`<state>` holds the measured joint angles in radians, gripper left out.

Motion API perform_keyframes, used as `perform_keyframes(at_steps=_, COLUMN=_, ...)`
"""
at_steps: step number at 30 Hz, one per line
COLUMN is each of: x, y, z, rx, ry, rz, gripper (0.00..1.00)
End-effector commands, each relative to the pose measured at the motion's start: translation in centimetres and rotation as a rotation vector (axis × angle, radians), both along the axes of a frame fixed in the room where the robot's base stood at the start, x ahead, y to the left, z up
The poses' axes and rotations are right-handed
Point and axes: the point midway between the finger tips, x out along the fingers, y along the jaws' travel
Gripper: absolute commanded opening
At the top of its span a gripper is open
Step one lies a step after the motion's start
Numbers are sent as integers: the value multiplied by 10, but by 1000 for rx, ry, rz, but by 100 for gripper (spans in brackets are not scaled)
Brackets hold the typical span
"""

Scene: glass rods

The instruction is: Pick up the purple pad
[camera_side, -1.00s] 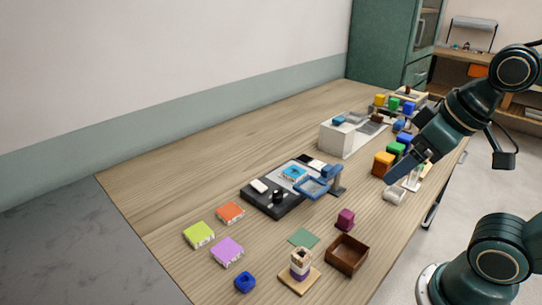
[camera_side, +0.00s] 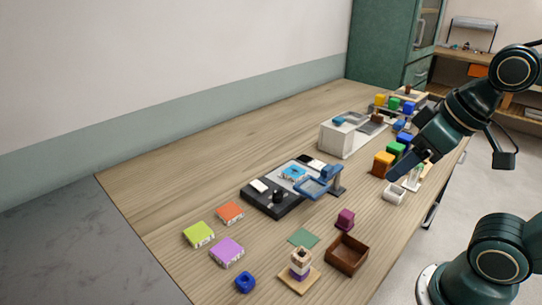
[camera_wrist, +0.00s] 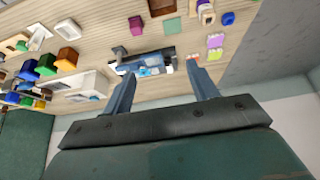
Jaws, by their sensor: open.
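The purple pad (camera_side: 227,252) is a flat square lying on the near-left part of the wooden table, beside a lime green pad (camera_side: 198,234) and an orange pad (camera_side: 230,213). In the wrist view the purple pad (camera_wrist: 215,41) is small, towards the upper right, beyond my right finger. My gripper (camera_side: 398,170) is over the right edge of the table in the side view, far from the pad. In the wrist view my gripper (camera_wrist: 157,69) has its two fingers wide apart with nothing held between them.
A black board (camera_side: 274,205) with a blue stand (camera_side: 325,184) lies mid-table. A brown open box (camera_side: 346,254), a magenta block (camera_side: 345,219), a stacked piece on a wooden base (camera_side: 300,272) and a blue ring (camera_side: 245,282) are nearby. Coloured blocks (camera_side: 383,164) stand below my arm.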

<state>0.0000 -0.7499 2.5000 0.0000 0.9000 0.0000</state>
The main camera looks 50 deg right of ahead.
Motion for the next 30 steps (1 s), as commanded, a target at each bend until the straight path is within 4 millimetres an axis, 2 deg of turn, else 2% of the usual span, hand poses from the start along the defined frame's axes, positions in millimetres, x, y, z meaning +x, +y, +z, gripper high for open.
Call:
perform_keyframes(at_steps=14, x=4, y=-1, z=-1, rx=17, ry=18, rz=-34, gripper=56)
perform_keyframes(at_steps=20, x=19, y=-4, z=-4, rx=80, ry=79, rz=-152, gripper=56)
perform_keyframes(at_steps=30, x=59, y=-23, z=-22, rx=253, ry=243, rz=-490, gripper=56)
